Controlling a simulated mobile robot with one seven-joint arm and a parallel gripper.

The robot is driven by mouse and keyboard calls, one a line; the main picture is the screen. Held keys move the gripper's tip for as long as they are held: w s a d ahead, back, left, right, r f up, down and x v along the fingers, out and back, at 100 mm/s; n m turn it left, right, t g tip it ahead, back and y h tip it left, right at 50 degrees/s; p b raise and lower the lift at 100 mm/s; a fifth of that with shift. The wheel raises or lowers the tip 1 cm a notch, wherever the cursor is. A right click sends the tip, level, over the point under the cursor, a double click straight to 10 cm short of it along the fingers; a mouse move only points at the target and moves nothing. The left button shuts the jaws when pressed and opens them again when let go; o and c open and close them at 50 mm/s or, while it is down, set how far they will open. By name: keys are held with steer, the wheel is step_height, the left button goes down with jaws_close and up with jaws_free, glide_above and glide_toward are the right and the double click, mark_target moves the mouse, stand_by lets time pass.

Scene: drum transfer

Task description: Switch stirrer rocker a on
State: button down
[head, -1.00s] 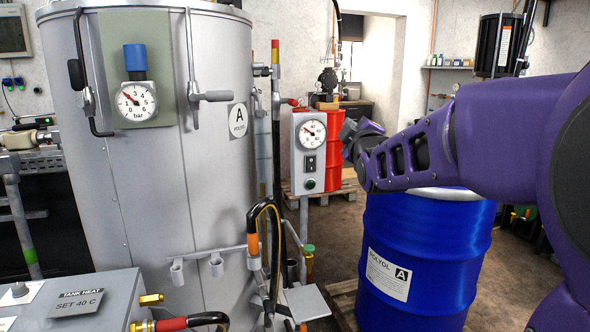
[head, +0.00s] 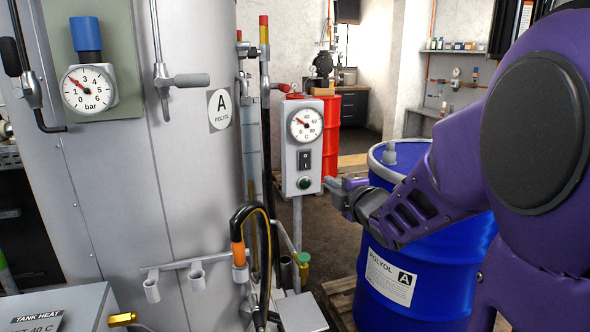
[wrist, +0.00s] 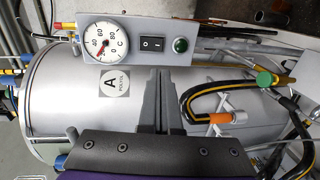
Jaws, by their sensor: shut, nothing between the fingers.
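The stirrer rocker (head: 304,160) is a small black switch on a grey control box (head: 291,172), below a round dial and above a green button. It also shows in the wrist view (wrist: 151,44), with white marks on its face. I cannot tell which way it is tipped. My gripper (head: 328,184) is to the right of the box in the head view, at about the height of the green button. In the wrist view its fingers (wrist: 158,76) are together, empty, and point toward the box. The fingertips look apart from the rocker.
The box stands on a thin post beside the large grey tank (head: 190,150) marked A. A blue polyol drum (head: 425,265) stands under my arm. A curved hose (head: 250,215) and pipes are left of the post. A red drum (head: 325,125) is behind.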

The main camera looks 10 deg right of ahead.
mark_target(305, 168)
steer(key=x, duration=1.4)
steer(key=shift+p, duration=0.4)
steer(key=shift+w+f+b, duration=0.2)
steer(key=shift+b, duration=0.4)
steer(key=shift+r, duration=0.2)
steer(key=shift+f, duration=0.1)
